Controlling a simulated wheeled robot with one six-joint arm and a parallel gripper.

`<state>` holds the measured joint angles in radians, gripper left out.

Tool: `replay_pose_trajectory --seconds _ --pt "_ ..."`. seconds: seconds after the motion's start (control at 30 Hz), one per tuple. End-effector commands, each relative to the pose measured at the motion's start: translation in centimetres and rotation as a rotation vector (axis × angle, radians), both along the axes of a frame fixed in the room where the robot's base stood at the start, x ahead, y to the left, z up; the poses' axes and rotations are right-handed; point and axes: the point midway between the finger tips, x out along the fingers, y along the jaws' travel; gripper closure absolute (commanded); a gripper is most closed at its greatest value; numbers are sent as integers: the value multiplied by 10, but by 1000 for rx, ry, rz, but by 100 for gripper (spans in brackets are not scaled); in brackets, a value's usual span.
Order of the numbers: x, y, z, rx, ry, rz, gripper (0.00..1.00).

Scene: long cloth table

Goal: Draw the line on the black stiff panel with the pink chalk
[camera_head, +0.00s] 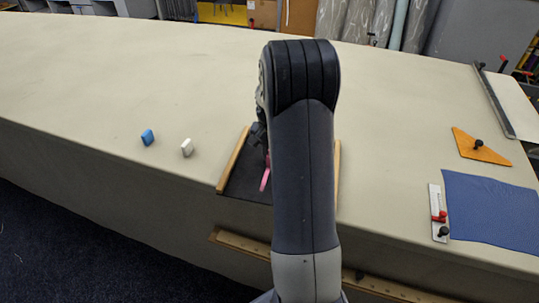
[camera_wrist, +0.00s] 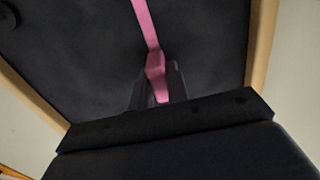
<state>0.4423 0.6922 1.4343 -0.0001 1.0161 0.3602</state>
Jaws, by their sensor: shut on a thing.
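The black stiff panel (camera_head: 240,181) lies at the table's near edge with wooden strips along its two sides, partly hidden behind my arm. It fills most of the wrist view (camera_wrist: 75,65). My gripper (camera_wrist: 158,85) is over the panel, shut on the pink chalk (camera_wrist: 156,72). A narrower pink band runs from the chalk up to the top of the wrist view. It looks like a line on the panel, but I cannot be sure it is apart from the chalk. In the head view a pink piece (camera_head: 265,177) shows beside my arm; the fingertips are hidden there.
At right are a blue cloth (camera_head: 490,207), a white strip with red and black knobs (camera_head: 436,209) and an orange triangular plate (camera_head: 482,149). The table's middle is clear.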

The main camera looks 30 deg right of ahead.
Motion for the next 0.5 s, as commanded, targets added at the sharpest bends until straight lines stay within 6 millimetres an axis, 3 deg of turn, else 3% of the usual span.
replay_pose_trajectory --seconds 0.5 --pt "14 -14 -1 -1 -1 0 100"
